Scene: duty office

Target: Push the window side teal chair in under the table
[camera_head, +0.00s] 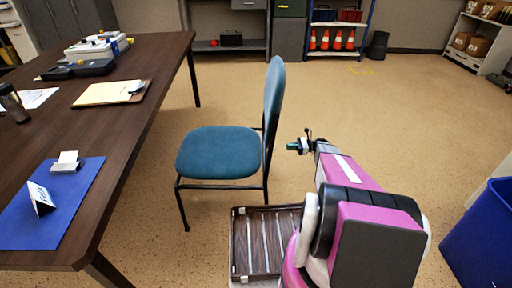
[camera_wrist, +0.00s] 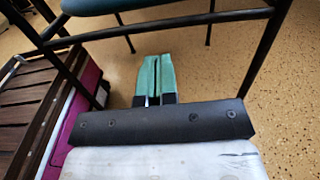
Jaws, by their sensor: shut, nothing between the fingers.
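A teal chair (camera_head: 221,152) with a thin black frame stands at the right side of the dark wooden table (camera_head: 135,112). Its seat faces the table and its front edge is apart from the table edge. Its tall back (camera_head: 273,100) is on the right, away from the table. My gripper (camera_head: 298,146) is shut and empty, just right of the chair's back, with a small gap in the picture. In the wrist view the green fingertips (camera_wrist: 155,78) are together, below the chair's seat edge (camera_wrist: 110,5) and near its black frame bars (camera_wrist: 170,24). I cannot tell whether they touch.
On the table are a blue mat (camera_head: 70,222), a clipboard (camera_head: 110,92) and a dark cup (camera_head: 12,102). A blue bin (camera_head: 480,228) stands at the lower right. Open floor (camera_head: 400,110) lies behind the chair; shelves and cones line the far wall.

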